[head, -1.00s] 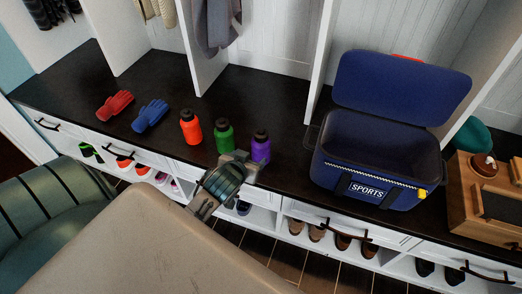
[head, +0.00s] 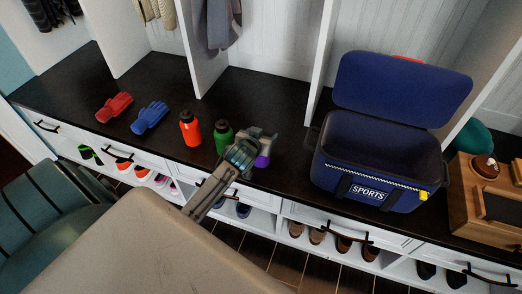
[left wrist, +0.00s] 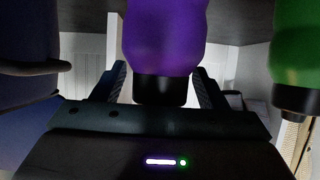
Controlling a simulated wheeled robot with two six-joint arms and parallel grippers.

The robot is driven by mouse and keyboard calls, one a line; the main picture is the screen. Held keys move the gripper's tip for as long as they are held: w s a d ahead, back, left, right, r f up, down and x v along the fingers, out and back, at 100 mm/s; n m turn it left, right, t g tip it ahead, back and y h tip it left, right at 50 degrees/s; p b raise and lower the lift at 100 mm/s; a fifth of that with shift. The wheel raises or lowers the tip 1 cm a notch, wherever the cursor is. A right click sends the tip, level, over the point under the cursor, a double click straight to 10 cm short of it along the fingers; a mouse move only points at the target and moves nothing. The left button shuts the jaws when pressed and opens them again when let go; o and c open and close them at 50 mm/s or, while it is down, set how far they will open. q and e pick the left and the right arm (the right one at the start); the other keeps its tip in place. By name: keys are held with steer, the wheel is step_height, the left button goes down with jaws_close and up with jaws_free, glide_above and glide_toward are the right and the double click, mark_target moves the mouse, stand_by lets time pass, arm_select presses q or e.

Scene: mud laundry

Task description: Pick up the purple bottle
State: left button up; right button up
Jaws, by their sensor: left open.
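The purple bottle (head: 262,160) stands on the dark bench top, mostly hidden behind my left gripper (head: 263,139) in the head view. In the left wrist view the purple bottle (left wrist: 165,40) appears upside down, its black cap toward the gripper's palm. The fingers of my left gripper (left wrist: 162,85) are open, one on each side of the bottle's cap and upper body. I cannot tell whether either finger touches it. My right gripper is in neither view.
The green bottle (head: 223,137) stands close to the left of the purple one, with the orange bottle (head: 190,128) beyond it. Blue (head: 150,116) and red (head: 114,107) gloves lie farther left. An open blue cooler (head: 372,140) stands to the right, with bare bench between.

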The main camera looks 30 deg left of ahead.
arm_select(q)
steer(key=shift+w, duration=0.15)
steer(key=c, duration=1.3)
steer(key=shift+c, duration=0.6)
steer(key=shift+r, duration=0.1)
